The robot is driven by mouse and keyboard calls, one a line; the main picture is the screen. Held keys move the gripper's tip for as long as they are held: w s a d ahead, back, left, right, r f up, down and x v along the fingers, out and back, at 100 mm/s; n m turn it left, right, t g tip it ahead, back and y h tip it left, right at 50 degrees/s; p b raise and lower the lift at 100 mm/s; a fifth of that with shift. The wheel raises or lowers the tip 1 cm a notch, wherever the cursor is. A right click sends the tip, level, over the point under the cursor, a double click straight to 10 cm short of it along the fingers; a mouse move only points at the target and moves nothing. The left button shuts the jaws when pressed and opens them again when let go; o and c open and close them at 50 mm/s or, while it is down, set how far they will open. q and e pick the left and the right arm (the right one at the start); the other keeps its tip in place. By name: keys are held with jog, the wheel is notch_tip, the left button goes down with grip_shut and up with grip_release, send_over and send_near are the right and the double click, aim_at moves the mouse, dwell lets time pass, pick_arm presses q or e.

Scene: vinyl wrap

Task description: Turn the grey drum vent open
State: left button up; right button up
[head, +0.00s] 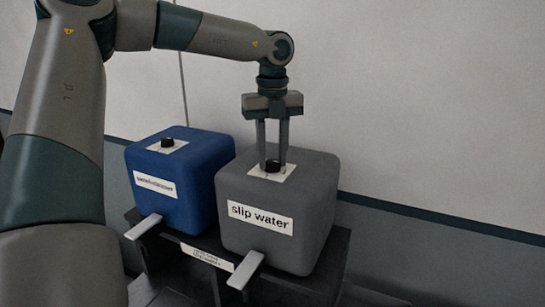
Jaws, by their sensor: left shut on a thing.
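The grey drum (312,223) is a rounded cube with a "slip water" label on its front, standing on a dark stand. Its vent (272,166) is a small black cap on a white patch on the drum's top. My left gripper (273,160) reaches down from above with its fingers on either side of the vent, shut on it. The fingers partly hide the cap, and I cannot tell how far it is turned. My right gripper is not in view.
A blue drum (207,190) with its own black cap (168,142) stands close at the left. Light tap levers (246,270) and (144,227) stick out at the front of the stand (334,262). A pale wall (430,110) rises behind.

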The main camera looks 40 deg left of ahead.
pick_arm(q)
jog(key=m+b, duration=0.3)
jog(key=shift+f, duration=0.2)
jog(key=shift+m+b, duration=0.75)
jog(key=shift+m, duration=0.25)
jog(key=m+b, duration=0.1)
jog(key=m, duration=0.1)
jog(key=shift+r+m, duration=0.1)
jog(key=shift+m, duration=0.3)
jog(key=m, duration=0.4)
jog(key=shift+m+b, duration=0.3)
jog(key=shift+b, duration=0.1)
jog(key=m, duration=0.4)
jog(key=shift+m, duration=0.4)
jog(key=o, duration=1)
jog(key=shift+o, duration=0.2)
jog(key=shift+r, duration=0.1)
jog(key=shift+r, duration=0.15)
